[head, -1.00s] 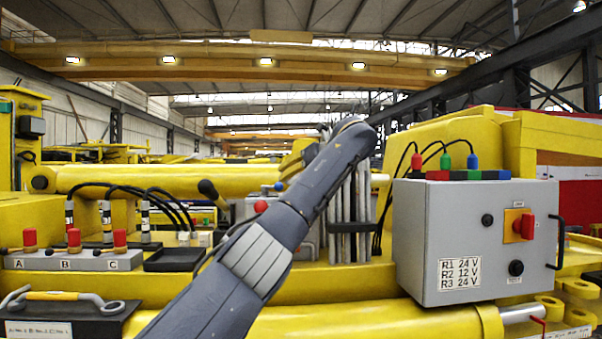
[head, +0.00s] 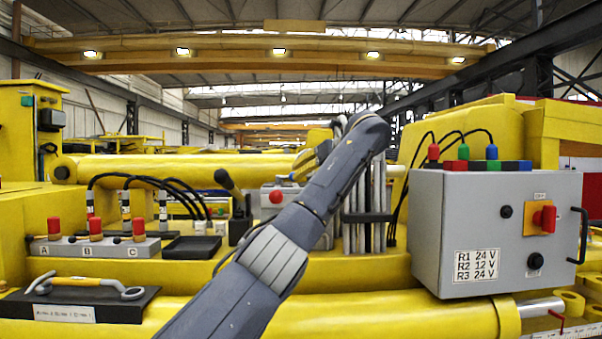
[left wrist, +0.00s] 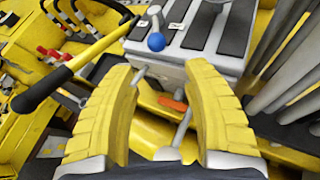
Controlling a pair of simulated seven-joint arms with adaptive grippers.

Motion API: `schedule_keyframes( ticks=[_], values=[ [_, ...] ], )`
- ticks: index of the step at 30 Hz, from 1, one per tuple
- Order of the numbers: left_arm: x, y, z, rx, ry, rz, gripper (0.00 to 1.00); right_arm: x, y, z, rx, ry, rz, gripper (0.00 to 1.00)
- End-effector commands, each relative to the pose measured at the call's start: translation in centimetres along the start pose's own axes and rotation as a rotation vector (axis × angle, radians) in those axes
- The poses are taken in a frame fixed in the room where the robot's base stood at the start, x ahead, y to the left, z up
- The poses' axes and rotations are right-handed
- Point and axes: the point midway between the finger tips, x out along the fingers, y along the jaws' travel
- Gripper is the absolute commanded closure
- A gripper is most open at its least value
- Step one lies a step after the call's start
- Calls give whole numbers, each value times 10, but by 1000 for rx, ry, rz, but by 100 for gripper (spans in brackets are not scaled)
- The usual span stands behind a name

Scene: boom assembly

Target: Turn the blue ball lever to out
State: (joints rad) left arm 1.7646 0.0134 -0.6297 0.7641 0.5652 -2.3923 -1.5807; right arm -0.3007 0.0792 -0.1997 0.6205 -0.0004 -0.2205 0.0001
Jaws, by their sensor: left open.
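The blue ball (left wrist: 156,42) sits on a short metal lever on top of a grey valve box (left wrist: 180,68) with dark slots, in the left wrist view. My left gripper (left wrist: 162,72) is open, its two yellow fingers spread wide and empty. The ball shows just beyond the gap between the fingertips, and neither finger visibly touches it. A red ball (head: 277,197) is on the front of the grey box. My right gripper is not in view.
A black-handled lever (left wrist: 40,95) crosses the left of the wrist view, close to the left finger. Grey vertical hoses (left wrist: 290,80) stand to the right. A grey control box (head: 490,235) stands at the right, and a block with red knobs (head: 97,245) at the left.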

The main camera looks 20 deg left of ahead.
Motion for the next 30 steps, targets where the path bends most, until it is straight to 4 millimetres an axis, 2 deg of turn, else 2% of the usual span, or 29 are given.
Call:
schedule_keyframes(
  ticks=[5,11,17,24,30],
  values=[
    [11,6,-6,-8,35,-127,51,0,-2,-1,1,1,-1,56],
    [6,24,-6,44,37,-282,51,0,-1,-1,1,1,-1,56],
    [-10,52,-3,130,-18,-428,51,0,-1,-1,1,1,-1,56],
    [-40,88,2,261,-141,-549,51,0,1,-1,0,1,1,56],
    [-65,104,4,387,-240,-593,51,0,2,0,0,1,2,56]
  ],
)
